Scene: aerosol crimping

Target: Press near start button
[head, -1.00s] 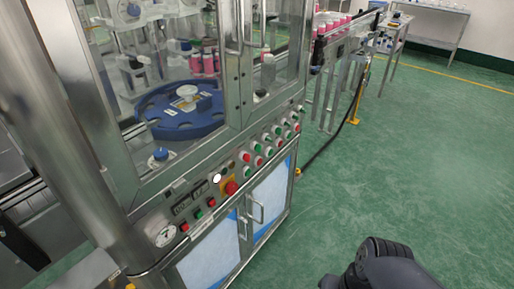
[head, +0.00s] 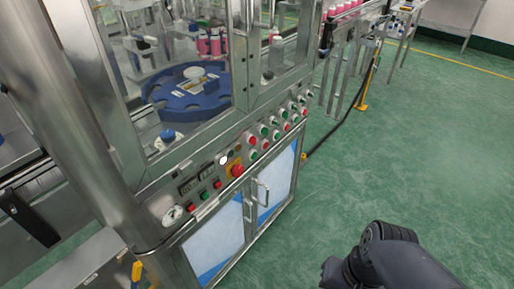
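The crimping machine's slanted control panel (head: 215,180) runs across the middle of the head view, below the glass doors. On its near end are a red button (head: 191,208), a green button (head: 203,196) and another red button (head: 217,184). A larger red emergency stop (head: 238,170) on a yellow plate sits further along. Beyond it are rows of red and green buttons (head: 265,144). My dark arm shows at the lower right, well apart from the panel. My gripper is not visible in this view.
A round gauge (head: 172,214) and small displays (head: 189,187) sit on the panel. White cabinet doors with protruding handles (head: 265,193) are below. A blue star wheel (head: 187,95) is behind glass. A conveyor (head: 345,50) stands behind. Green floor (head: 400,150) is open at right.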

